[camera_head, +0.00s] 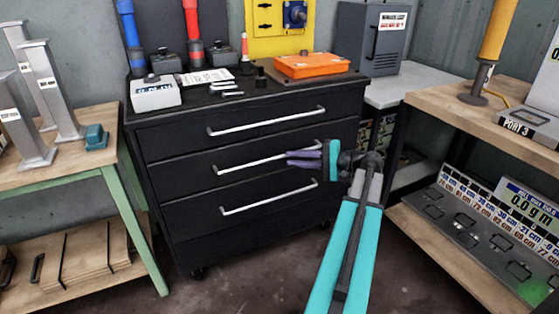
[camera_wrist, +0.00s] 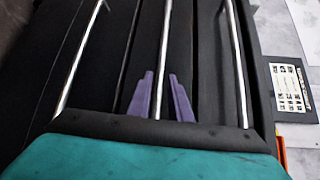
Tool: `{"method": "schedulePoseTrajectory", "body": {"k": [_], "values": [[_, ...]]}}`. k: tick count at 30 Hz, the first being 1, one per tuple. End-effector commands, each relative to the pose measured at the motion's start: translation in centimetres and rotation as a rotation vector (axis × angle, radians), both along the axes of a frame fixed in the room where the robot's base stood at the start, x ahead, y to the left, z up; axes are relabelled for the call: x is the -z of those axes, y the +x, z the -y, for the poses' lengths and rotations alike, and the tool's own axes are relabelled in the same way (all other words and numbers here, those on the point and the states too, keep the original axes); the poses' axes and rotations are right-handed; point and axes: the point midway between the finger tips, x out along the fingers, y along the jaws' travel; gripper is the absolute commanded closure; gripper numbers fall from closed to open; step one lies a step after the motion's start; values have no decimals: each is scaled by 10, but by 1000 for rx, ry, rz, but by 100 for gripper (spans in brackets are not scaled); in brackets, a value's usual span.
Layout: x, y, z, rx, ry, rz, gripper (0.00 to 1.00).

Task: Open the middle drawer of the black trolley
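The black trolley (camera_head: 250,235) stands in the centre of the head view, with three drawers that all look shut. The middle drawer (camera_head: 180,178) has a long silver handle (camera_head: 240,163). My gripper (camera_head: 303,158) is at the right end of that handle. In the wrist view, my two purple fingers (camera_wrist: 160,95) are apart, and the middle handle (camera_wrist: 166,40) runs between them. I cannot tell whether they touch it. The top handle (camera_head: 267,121) and bottom handle (camera_head: 267,199) lie clear above and below; part of the middle handle is hidden by my fingers.
An orange case (camera_head: 312,65), a white box (camera_head: 155,92) and small tools sit on the trolley top. A wooden table with green legs (camera_head: 140,240) stands close at left. A wooden bench (camera_head: 450,105) stands at right. The floor before the trolley is clear.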

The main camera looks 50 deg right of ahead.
Motion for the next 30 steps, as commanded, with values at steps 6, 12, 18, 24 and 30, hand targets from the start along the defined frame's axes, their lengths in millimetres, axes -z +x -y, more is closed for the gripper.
{"method": "schedulePoseTrajectory", "body": {"k": [6,12,18,24,30], "values": [[6,29,-13,-2,0,0,82],[8,49,-21,-1,-1,0,82],[8,56,-24,0,-1,0,82],[8,57,-25,0,0,0,82],[8,57,-25,0,0,0,100]]}}
